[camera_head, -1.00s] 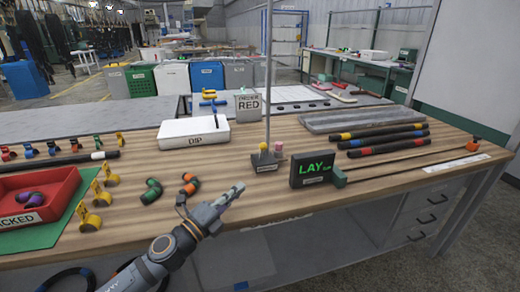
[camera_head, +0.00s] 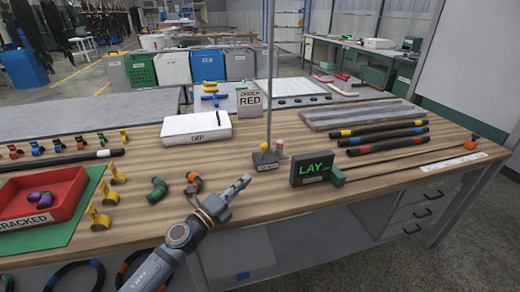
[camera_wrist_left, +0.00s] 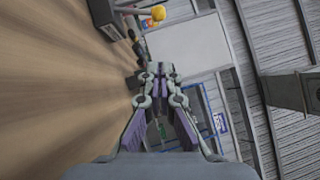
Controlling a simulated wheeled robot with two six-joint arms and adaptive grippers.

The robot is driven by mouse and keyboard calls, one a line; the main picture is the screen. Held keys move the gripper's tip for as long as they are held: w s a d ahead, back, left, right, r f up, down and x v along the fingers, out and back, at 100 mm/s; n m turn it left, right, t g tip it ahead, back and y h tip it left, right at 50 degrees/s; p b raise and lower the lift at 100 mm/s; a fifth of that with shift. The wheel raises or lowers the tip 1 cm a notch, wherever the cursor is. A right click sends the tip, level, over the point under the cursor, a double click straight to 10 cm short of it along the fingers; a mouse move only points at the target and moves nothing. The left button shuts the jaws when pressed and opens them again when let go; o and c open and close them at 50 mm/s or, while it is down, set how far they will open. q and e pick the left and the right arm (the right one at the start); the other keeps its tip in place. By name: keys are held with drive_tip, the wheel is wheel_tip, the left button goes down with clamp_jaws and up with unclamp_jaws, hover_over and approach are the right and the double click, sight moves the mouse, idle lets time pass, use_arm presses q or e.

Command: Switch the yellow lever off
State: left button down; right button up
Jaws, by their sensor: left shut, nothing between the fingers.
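The yellow lever knob (camera_head: 264,147) stands on a small dark base (camera_head: 268,164) by the thin pole, beside a pink knob (camera_head: 279,144). In the left wrist view a yellow ball (camera_wrist_left: 158,13) sits on a pale stalk near the top edge, ahead of the fingers. I cannot tell which setting the lever is in. My left gripper (camera_head: 246,180) is shut and empty, just in front of and left of the base, apart from the lever. In the left wrist view its fingertips (camera_wrist_left: 160,68) are together. My right gripper is not in view.
The black LAY display (camera_head: 310,168) stands right of the lever base. The thin pole (camera_head: 269,80) rises behind it. A white DIP tray (camera_head: 196,128) and green and orange hose pieces (camera_head: 157,188) lie to the left. A red tray (camera_head: 75,205) is further left.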

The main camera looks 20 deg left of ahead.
sight(263, 152)
use_arm(q)
drive_tip(key=shift+w+d+r+p, duration=0.25)
drive_tip(key=shift+p, duration=0.2)
drive_tip(key=shift+p+x, duration=0.6)
drive_tip(key=shift+x, duration=0.35)
drive_tip(key=x, duration=0.2)
drive_tip(key=p+x, duration=0.1)
drive_tip(key=x, duration=0.2)
drive_tip(key=shift+w+d+f, duration=0.1)
drive_tip(key=shift+w+f, duration=0.1)
drive_tip(key=shift+w, duration=0.05)
drive_tip(key=shift+w+a+r, duration=0.1)
drive_tip(key=shift+w+a, duration=0.15)
drive_tip(key=shift+w, duration=0.3)
drive_tip(key=shift+w+a+r, duration=0.1)
drive_tip(key=shift+w+a, duration=0.15)
drive_tip(key=shift+w, duration=0.35)
drive_tip(key=shift+w+a+r, duration=0.2)
drive_tip(key=shift+w+a, duration=0.1)
drive_tip(key=shift+w, duration=0.3)
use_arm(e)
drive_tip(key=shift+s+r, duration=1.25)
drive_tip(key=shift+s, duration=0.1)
use_arm(q)
drive_tip(key=shift+r, duration=0.1)
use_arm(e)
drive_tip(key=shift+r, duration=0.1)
